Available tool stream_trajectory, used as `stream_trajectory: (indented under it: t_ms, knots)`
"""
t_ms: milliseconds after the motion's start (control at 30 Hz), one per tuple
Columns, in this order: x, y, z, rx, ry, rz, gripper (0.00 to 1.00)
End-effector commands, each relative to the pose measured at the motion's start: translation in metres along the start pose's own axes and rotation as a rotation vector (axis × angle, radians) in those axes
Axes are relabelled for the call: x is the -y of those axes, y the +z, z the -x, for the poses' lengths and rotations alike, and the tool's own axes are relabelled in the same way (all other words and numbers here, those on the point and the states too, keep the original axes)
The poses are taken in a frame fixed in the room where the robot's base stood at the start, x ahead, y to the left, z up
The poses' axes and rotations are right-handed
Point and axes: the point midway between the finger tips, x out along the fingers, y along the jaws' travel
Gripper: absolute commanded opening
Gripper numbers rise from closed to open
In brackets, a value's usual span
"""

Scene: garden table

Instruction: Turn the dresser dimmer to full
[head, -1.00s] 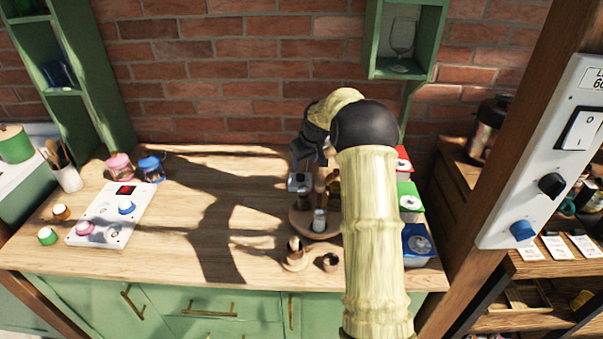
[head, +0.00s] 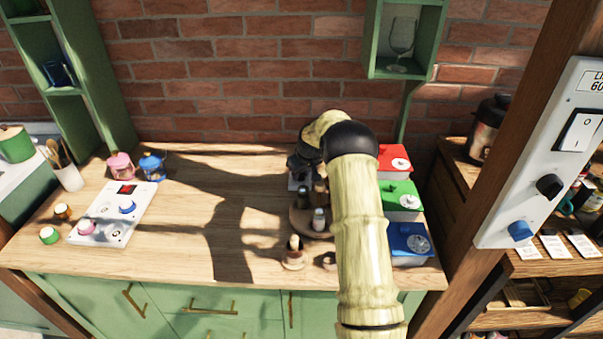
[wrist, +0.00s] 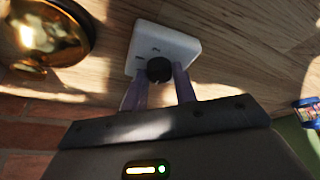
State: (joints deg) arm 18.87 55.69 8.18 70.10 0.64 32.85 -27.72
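The dresser dimmer is a small white box (wrist: 181,45) with a round black knob (wrist: 159,69), lying on the wooden top in the wrist view. In the head view a bit of the white box (head: 297,184) shows below my gripper, and its knob is hidden there. My gripper (wrist: 160,80) has its two purple fingers on either side of the knob, with the knob filling the narrow gap between them. It looks shut on the knob. The small marks on the box are too blurred to read.
A shiny brass object (wrist: 52,38) stands close to the dimmer. A round tray (head: 300,226) with small bottles is in front of it. Red (head: 393,160), green (head: 402,198) and blue (head: 410,240) lidded boxes line the right side. The brick wall (head: 220,85) is behind.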

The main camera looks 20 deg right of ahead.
Motion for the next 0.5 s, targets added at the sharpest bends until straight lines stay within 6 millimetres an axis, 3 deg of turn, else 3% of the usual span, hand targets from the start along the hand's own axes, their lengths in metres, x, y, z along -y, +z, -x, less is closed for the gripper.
stream_trajectory:
  t_ms: [33,100,500]
  knots:
    - [-0.0001,0.0000,0.0001,0.000,0.000,0.000,0.14]
    - [-0.0001,0.0000,0.0002,0.000,0.000,0.000,0.05]
    - [0.0007,-0.0007,0.0006,0.002,0.020,-0.045,0.05]
